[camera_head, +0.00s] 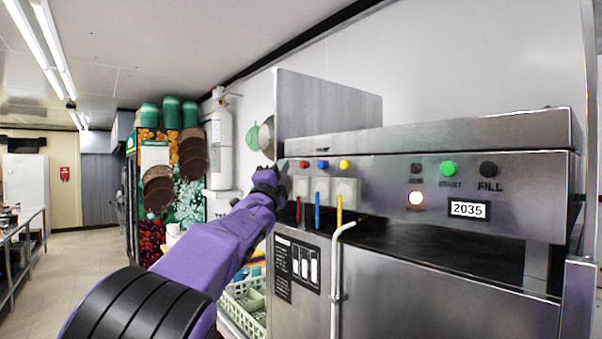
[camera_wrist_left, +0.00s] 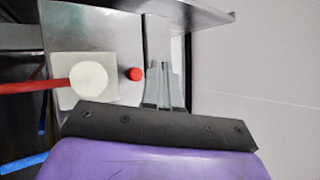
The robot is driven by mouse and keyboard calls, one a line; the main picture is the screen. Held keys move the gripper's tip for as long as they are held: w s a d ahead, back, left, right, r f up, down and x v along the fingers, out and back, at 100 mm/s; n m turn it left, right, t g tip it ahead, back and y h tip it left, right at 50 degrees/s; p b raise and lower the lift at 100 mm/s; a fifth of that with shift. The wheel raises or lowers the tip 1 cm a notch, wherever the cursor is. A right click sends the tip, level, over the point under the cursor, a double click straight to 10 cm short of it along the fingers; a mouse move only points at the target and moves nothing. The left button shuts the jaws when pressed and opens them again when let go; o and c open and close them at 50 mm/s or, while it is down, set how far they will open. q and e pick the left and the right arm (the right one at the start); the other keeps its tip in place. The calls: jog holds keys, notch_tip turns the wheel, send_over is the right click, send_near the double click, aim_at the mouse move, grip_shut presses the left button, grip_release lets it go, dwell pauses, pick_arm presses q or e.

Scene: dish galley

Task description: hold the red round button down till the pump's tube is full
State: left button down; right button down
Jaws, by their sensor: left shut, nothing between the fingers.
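The red round button (camera_head: 304,164) is at the left end of the steel machine's front panel, above the pumps. It also shows in the left wrist view (camera_wrist_left: 134,74), just left of my fingertips, uncovered and apart from them in the picture. My left gripper (camera_head: 281,172) is shut and empty at the panel's left end; it shows in the left wrist view too (camera_wrist_left: 158,68). The pump (camera_wrist_left: 88,77) is a white round head on a pale square plate. Its red tube (camera_wrist_left: 40,86) runs off left; in the head view the tube (camera_head: 298,208) hangs below. I cannot tell how full it is.
Blue (camera_head: 323,164) and yellow (camera_head: 345,164) buttons sit right of the red one, above more pumps with blue and yellow tubes. A green button (camera_head: 448,168) and a display reading 2035 (camera_head: 468,210) are farther right. A pale bent pipe (camera_head: 336,270) stands in front.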

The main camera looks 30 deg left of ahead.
pick_arm(q)
jog(key=shift+s+a+b, duration=0.25)
jog(key=shift+s+b, duration=0.05)
jog(key=shift+s, duration=0.3)
jog(key=shift+s+a+b, duration=0.25)
jog(key=shift+s, duration=0.35)
